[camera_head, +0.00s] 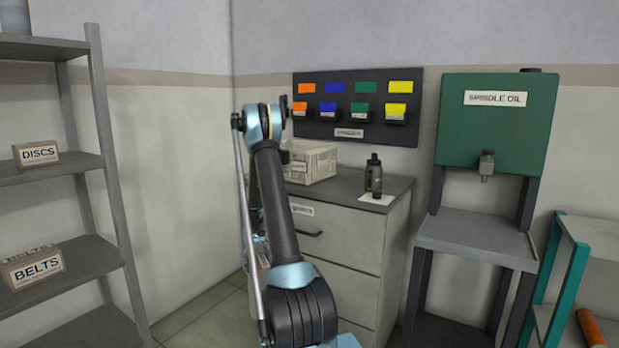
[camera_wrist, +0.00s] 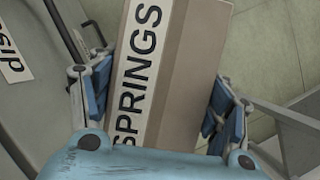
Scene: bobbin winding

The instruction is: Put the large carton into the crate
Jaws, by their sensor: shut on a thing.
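My gripper (camera_wrist: 158,100) is shut on a long brown carton (camera_wrist: 185,75) with a white label reading SPRINGS, one blue-padded finger on each side of it in the wrist view. The carton's near end is hidden behind the gripper body. In the head view my arm hides most of the gripper and the carton, low beside the cabinet. A cream crate (camera_head: 322,164) stands on the cabinet top, partly behind my arm. The head view does not show what is in it.
A shelf at left holds cartons marked DISCS (camera_head: 36,154) and BELTS (camera_head: 35,268). A spindle oil stand (camera_head: 478,230) is at right. Floor (camera_head: 205,315) shows left of the cabinet.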

